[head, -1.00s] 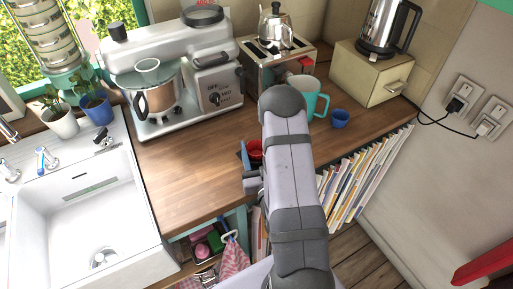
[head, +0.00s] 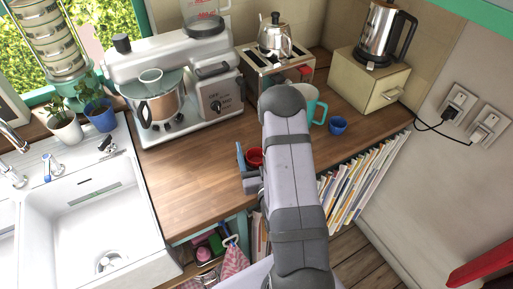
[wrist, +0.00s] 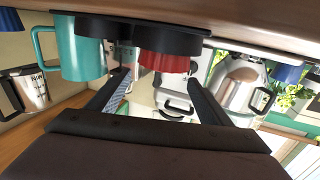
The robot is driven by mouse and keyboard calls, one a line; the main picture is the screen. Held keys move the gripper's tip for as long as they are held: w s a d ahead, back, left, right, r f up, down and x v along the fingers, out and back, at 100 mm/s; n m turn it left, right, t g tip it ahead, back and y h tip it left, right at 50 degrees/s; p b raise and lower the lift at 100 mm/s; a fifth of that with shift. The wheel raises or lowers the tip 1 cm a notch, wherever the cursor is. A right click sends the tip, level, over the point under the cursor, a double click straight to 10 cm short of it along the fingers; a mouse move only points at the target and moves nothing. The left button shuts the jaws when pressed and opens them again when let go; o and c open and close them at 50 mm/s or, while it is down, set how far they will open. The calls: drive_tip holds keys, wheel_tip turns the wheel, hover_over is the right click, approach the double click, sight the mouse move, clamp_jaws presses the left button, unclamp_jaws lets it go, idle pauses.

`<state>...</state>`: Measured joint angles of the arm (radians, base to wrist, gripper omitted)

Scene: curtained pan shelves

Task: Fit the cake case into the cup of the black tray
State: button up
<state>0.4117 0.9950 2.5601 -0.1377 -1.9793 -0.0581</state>
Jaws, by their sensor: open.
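The red cake case (head: 255,158) shows beside my forearm in the head view. In the wrist view, which is upside down, the red case (wrist: 168,63) sits in a round black cup of the black tray (wrist: 170,38), with its fluted rim sticking out. A second black cup (wrist: 105,27) is next to it. My gripper (wrist: 160,80) is open, with a finger on either side of the case and a gap on both sides. One finger with a blue pad (head: 241,156) shows left of the case. The tray is hidden behind my arm in the head view.
A teal mug (head: 317,110) and a small blue cup (head: 338,124) stand to the right of my arm. Behind are a toaster (head: 270,68) and a white mixer (head: 170,85). The wooden counter left of my gripper is clear, up to the sink (head: 85,210).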

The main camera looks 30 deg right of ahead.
wheel_tip(320, 180, up, 6)
drive_tip(key=p, duration=0.5)
drive_tip(key=shift+r, duration=0.2)
drive_tip(key=shift+w, duration=0.1)
idle(0.4)
